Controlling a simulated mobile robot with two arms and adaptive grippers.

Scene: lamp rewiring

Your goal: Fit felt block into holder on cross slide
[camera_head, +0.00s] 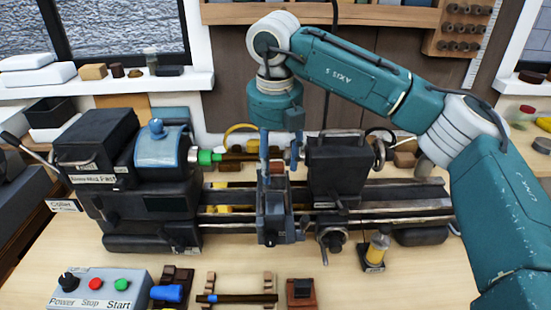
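My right gripper (279,152) points down from the teal arm, over the cross slide (277,215) in the middle of the lathe. Its two fingers stand apart, one on each side of the top of the slide. Something small, dark and reddish shows between and below the fingertips. I cannot tell whether it is the felt block or part of the holder, or whether the fingers touch it. A small brown stand (302,299) with a dark square top is on the bench in front. My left gripper is not in view.
The lathe's headstock (95,165) is left of the slide, with a green-tipped rod (207,157) reaching right. The tailstock (337,168) is close right. A control box (100,290), a rod on a rack (237,298) and a small bottle (377,249) stand in front.

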